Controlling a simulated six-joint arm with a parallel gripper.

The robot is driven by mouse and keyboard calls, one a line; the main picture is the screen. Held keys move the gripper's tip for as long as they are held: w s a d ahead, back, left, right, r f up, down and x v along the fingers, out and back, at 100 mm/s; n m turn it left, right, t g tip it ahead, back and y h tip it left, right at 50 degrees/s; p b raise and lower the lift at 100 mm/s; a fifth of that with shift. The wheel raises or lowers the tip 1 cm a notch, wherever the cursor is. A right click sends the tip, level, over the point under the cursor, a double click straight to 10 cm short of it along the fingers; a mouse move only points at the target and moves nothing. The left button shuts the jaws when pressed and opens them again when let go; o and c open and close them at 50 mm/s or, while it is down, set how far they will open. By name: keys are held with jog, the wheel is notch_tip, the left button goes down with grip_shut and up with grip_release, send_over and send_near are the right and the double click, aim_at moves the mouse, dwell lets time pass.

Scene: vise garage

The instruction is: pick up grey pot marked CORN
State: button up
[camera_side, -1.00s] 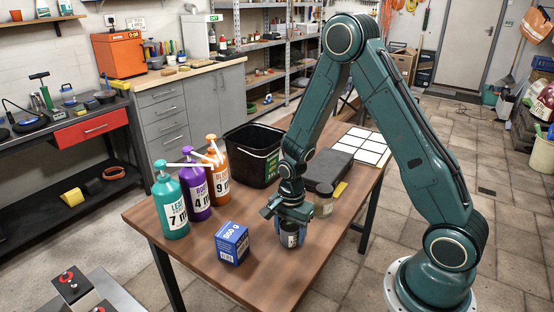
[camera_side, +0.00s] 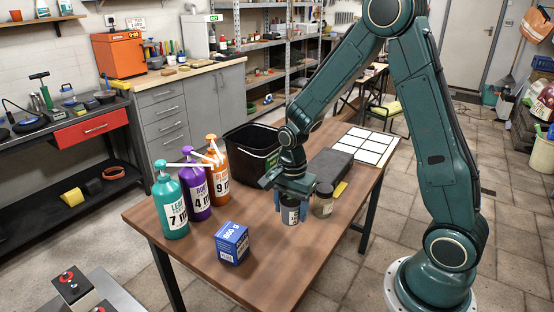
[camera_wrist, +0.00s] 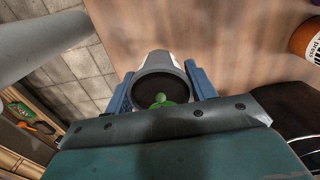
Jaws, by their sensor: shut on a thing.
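The grey pot (camera_side: 290,214) has a white label whose lettering is too small to read in the side view. My gripper (camera_side: 291,200) is shut on the pot, with its blue fingers on either side of it. The pot hangs upright, seemingly a little above the wooden table. In the wrist view the pot (camera_wrist: 162,64) sits between the two fingers (camera_wrist: 162,90), and its open top shows dark soil with a small green plant.
A jar (camera_side: 323,200) stands close to the right of the pot. A blue box (camera_side: 232,243), several pump bottles (camera_side: 171,203) and a black bin (camera_side: 250,152) stand to the left. A dark case (camera_side: 329,166) and a white grid sheet (camera_side: 367,146) lie behind. The table's front middle is clear.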

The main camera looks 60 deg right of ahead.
aim_at(291, 200)
notch_tip(291, 200, up, 12)
jog(key=shift+f, duration=0.1)
dwell(0.8)
